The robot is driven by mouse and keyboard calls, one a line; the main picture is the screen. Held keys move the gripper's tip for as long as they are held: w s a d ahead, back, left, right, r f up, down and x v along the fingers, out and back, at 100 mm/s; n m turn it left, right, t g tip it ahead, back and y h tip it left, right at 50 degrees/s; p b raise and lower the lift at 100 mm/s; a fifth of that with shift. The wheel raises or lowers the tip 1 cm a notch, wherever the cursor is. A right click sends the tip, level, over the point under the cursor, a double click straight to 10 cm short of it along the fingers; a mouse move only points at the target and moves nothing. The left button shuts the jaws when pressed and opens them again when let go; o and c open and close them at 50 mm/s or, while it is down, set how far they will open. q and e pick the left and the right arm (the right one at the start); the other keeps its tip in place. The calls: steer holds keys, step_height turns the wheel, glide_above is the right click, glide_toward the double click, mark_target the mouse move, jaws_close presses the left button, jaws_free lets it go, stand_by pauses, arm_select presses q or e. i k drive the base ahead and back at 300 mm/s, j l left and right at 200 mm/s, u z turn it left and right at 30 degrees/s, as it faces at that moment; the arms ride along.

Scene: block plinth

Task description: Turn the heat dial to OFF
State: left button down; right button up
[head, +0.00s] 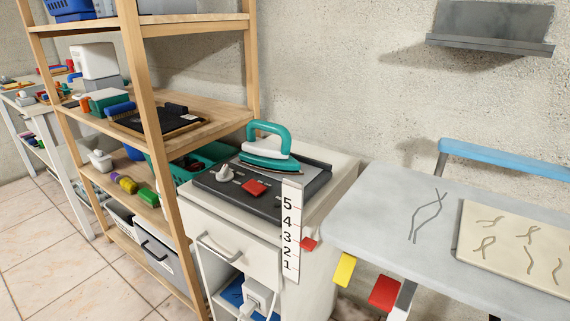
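A small white knob (224,172), which looks like the heat dial, stands on the dark panel (210,184) on top of the white cabinet. Its pointing direction and any OFF label are too small to read. Neither of my grippers is in view.
A teal iron (267,150) stands behind the knob and a red block (254,188) lies to its right. A white scale numbered 1 to 5 (291,232) hangs at the cabinet's front corner. Wooden shelves (155,115) stand left; an ironing board (390,200) stands right.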

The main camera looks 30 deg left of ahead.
mark_target(224, 175)
steer(key=u, duration=1.3)
